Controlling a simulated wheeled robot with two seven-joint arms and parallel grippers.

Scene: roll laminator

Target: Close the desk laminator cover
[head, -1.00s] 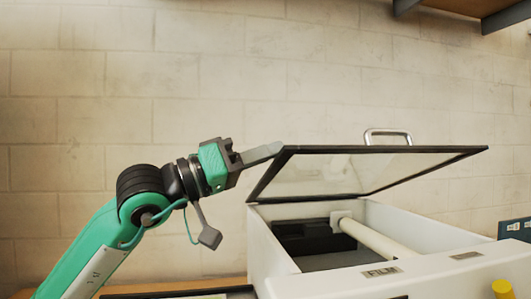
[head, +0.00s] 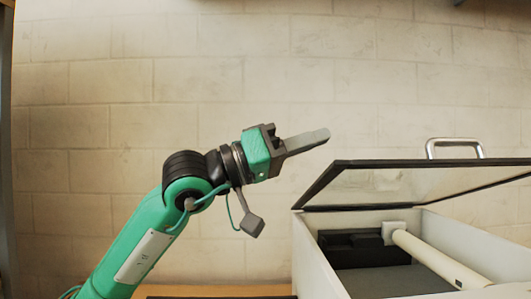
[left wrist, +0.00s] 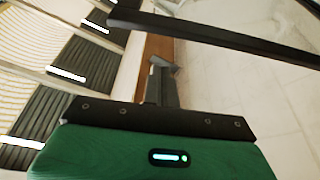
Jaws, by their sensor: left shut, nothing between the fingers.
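The laminator cover (head: 328,178) is a clear panel in a black frame, tilted open above the white laminator box (head: 318,262) in the head view. A silver handle (head: 455,140) stands on the cover's upper edge. My left gripper (head: 322,135) is shut and empty, its fingers pointing right. Its tip appears just above and left of the cover's raised corner, with a visible gap. In the left wrist view the fingers (left wrist: 163,75) point up the picture, and a dark bar, likely the cover frame (left wrist: 215,38), crosses beyond them. My right gripper is not in view.
Inside the box are a pale roller (head: 440,260) and a dark block (head: 350,243). A pale block wall (head: 120,90) stands behind. A strip of wooden table (head: 215,291) shows at the bottom. The space above the cover looks clear.

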